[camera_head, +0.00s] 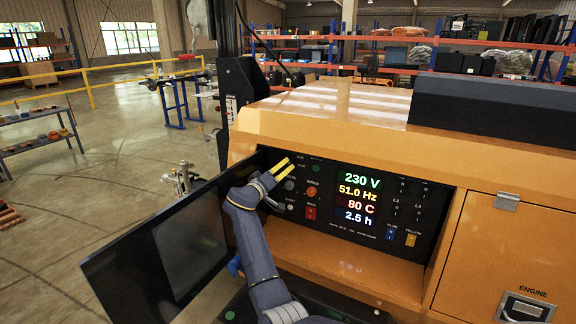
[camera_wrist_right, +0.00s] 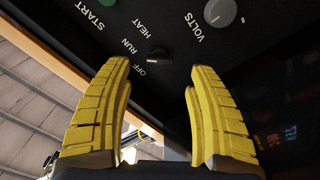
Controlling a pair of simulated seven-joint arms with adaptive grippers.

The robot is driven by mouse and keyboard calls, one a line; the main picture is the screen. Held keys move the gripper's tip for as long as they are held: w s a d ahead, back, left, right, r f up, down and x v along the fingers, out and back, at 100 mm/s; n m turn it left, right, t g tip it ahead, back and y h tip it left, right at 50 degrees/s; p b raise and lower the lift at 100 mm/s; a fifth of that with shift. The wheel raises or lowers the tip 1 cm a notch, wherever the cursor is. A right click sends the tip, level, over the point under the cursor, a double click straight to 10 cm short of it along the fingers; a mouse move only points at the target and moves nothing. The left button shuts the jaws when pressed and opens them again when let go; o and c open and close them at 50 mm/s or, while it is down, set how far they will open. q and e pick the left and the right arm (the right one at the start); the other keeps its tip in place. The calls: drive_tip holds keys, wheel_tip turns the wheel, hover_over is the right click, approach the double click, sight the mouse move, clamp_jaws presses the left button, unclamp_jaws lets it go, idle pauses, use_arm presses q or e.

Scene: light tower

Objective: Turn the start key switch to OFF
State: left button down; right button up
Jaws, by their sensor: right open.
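The start key switch (camera_wrist_right: 159,57) is a small dark knob on the black panel in the right wrist view. The labels OFF, RUN, HEAT and START curve beside it. A pale mark shows on its end nearest OFF, but I cannot tell its exact setting. My right gripper (camera_wrist_right: 157,75) has yellow fingers spread apart, one to each side below the switch, with nothing between them. In the head view my right gripper (camera_head: 286,167) is at the upper left of the control panel (camera_head: 333,170); I cannot make out the switch there. My left gripper is not in view.
A lit display (camera_head: 359,199) reads 230 V, 51.0 Hz, 80 C and 2.5 h. An open dark door (camera_head: 165,250) stands left of the panel. An orange housing surrounds the panel.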

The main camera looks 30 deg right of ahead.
sight(287, 165)
drive_tip(key=shift+x, duration=3.05)
clamp_jaws()
